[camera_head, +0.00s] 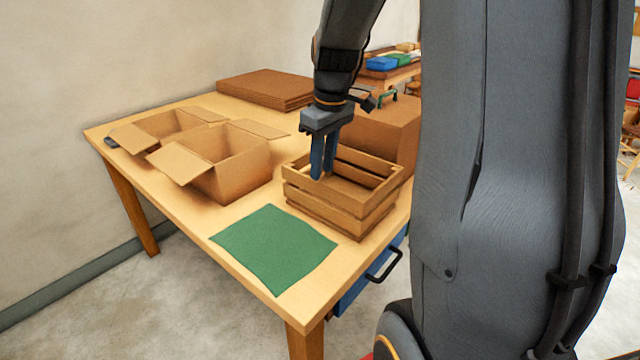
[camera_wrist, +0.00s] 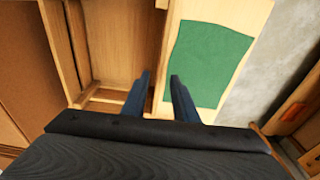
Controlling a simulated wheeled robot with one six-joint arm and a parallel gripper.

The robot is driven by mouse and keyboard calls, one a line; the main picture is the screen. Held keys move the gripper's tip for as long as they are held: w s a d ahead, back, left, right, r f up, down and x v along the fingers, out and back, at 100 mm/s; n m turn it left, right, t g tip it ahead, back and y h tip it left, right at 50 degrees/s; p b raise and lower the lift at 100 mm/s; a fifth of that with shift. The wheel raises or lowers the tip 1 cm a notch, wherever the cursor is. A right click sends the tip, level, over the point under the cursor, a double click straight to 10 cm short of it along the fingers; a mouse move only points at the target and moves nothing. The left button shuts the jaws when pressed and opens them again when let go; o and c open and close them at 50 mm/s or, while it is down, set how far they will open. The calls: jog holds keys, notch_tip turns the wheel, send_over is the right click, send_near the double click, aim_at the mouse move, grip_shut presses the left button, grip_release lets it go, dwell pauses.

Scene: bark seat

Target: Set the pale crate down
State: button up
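The pale wooden slatted crate (camera_head: 345,207) stands upright on the table, near its right edge, and looks empty. My gripper (camera_head: 323,176) points down at the crate's near-left wall, its fingertips around the height of the top rail. In the wrist view, the crate (camera_wrist: 112,45) fills the upper middle, with one wall running up between my two fingers (camera_wrist: 160,77). The fingers are apart, with a strip of tabletop showing in the gap, and do not look clamped on the wall. Any slight contact with the rail cannot be told.
A green mat (camera_head: 275,247) lies flat in front of the crate, also in the wrist view (camera_wrist: 210,62). Open cardboard boxes (camera_head: 225,165) stand to the left. A closed brown box (camera_head: 385,130) is close behind the crate. Flat cardboard (camera_head: 265,88) lies at the back.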

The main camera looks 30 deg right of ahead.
jog(key=shift+s+r, duration=0.1)
jog(key=shift+r, duration=0.85)
jog(key=s+a+f+m, duration=0.1)
jog(key=s+a+f, duration=0.2)
jog(key=s+a, duration=0.1)
jog(key=s+a+f+m, duration=0.2)
jog(key=s+a+f, duration=0.2)
jog(key=s, duration=0.2)
jog(key=s+a+f+m, duration=0.1)
jog(key=s+a+f, duration=0.2)
jog(key=s+a, duration=0.1)
jog(key=shift+s+a+f+g+h, duration=0.3)
jog(key=shift+s+a, duration=0.1)
jog(key=shift+s, duration=0.25)
jog(key=shift+d, duration=0.1)
